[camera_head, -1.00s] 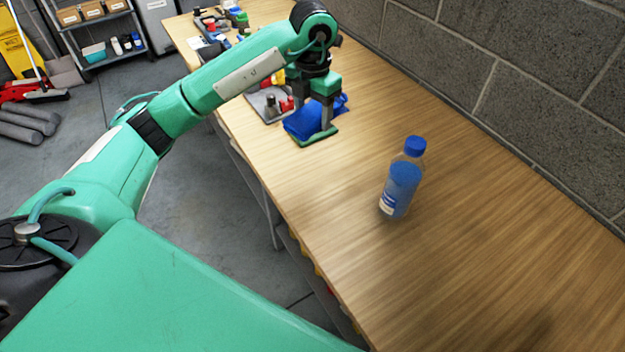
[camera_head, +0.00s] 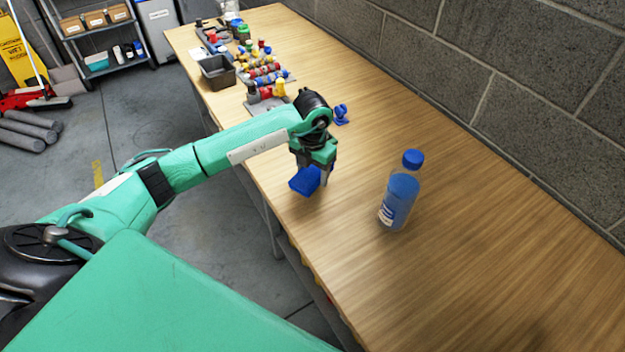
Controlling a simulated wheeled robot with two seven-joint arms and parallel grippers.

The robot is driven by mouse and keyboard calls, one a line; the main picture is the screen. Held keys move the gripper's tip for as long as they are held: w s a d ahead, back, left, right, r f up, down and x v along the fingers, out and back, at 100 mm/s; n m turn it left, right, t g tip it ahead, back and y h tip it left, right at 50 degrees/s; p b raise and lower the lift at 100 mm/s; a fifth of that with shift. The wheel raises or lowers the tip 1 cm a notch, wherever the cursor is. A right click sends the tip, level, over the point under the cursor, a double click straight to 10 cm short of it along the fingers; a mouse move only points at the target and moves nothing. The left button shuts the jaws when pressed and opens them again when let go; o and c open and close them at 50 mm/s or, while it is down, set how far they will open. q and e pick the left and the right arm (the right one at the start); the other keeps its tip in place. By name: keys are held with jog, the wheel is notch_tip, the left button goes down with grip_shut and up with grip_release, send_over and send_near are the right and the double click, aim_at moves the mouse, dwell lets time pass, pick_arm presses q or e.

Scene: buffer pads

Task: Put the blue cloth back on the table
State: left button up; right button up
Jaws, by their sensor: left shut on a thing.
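The blue cloth (camera_head: 304,181) is a small bright blue folded piece near the table's front edge, left of the bottle. My left gripper (camera_head: 323,174) points down and is shut on it, with the cloth sticking out to the left of the fingers. I cannot tell whether the cloth's underside touches the wooden table (camera_head: 480,255). The fingers hide part of the cloth. My right gripper is not in view.
A bottle with blue liquid and a blue cap (camera_head: 399,192) stands upright to the right of my gripper. A small blue object (camera_head: 341,114) lies behind my arm. A dark bin (camera_head: 217,72) and several coloured parts stand at the far end. The table's right side is clear.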

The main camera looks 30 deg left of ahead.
aim_at(313, 182)
pick_arm(q)
notch_tip(313, 182, down, 4)
jog(key=shift+f, duration=0.1)
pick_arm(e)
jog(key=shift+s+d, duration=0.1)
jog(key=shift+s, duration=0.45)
pick_arm(q)
jog(key=shift+f, duration=0.2)
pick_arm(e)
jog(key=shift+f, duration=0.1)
pick_arm(q)
jog(key=o, duration=0.7)
jog(key=shift+c, duration=0.2)
jog(key=o, duration=0.4)
jog(key=shift+c, duration=0.2)
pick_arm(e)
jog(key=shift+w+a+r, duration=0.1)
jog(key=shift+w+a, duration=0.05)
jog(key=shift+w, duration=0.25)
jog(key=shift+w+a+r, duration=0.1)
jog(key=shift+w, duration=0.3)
pick_arm(q)
jog(key=shift+r, duration=0.15)
